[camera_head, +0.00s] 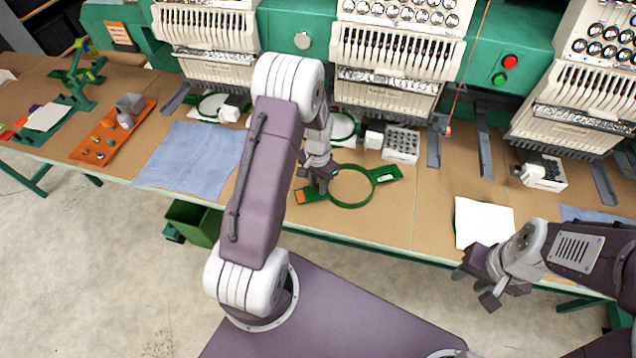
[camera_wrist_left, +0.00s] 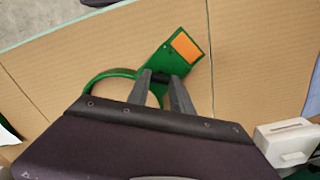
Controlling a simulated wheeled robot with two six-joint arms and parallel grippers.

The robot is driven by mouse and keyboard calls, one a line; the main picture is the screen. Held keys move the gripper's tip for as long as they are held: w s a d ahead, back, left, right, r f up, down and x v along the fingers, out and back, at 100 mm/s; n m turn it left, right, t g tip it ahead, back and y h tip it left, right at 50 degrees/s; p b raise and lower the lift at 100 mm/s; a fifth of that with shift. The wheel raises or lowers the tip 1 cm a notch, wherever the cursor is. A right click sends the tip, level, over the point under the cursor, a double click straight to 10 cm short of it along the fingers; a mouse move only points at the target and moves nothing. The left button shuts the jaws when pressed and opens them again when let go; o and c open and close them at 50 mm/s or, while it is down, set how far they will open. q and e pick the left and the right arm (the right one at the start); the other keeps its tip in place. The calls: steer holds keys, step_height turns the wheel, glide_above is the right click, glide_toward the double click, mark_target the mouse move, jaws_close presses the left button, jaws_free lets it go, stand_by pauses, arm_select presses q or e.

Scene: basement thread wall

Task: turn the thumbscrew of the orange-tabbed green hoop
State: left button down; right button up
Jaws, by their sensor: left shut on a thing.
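The green hoop (camera_head: 351,206) lies on the brown table in front of the middle machine. Its green tab carries an orange patch (camera_head: 301,197) at the left end, and the patch also shows in the left wrist view (camera_wrist_left: 186,47). Another green tab with a small label (camera_head: 386,176) sticks out at its right. My left gripper (camera_head: 319,188) is at the hoop's left side. In the left wrist view its fingertips (camera_wrist_left: 161,77) are shut on a small dark thumbscrew (camera_wrist_left: 160,78) between ring and tab. My right gripper (camera_head: 476,287) is open and empty near the table's front edge.
Embroidery machines (camera_head: 398,50) line the back of the table. A white gridded block (camera_head: 401,143) stands behind the hoop. A white sheet (camera_head: 483,221) lies to its right, blue cloth (camera_head: 190,158) to its left. Bare table lies between hoop and sheet.

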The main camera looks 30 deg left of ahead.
arm_select(q)
steer(key=n, duration=0.5)
steer(key=shift+p, duration=0.35)
steer(key=shift+n, duration=0.3)
steer(key=c, duration=1.1)
jaws_free()
step_height(320, 180, up, 9)
steer(key=shift+r+b, duration=0.1)
steer(key=shift+b, duration=0.2)
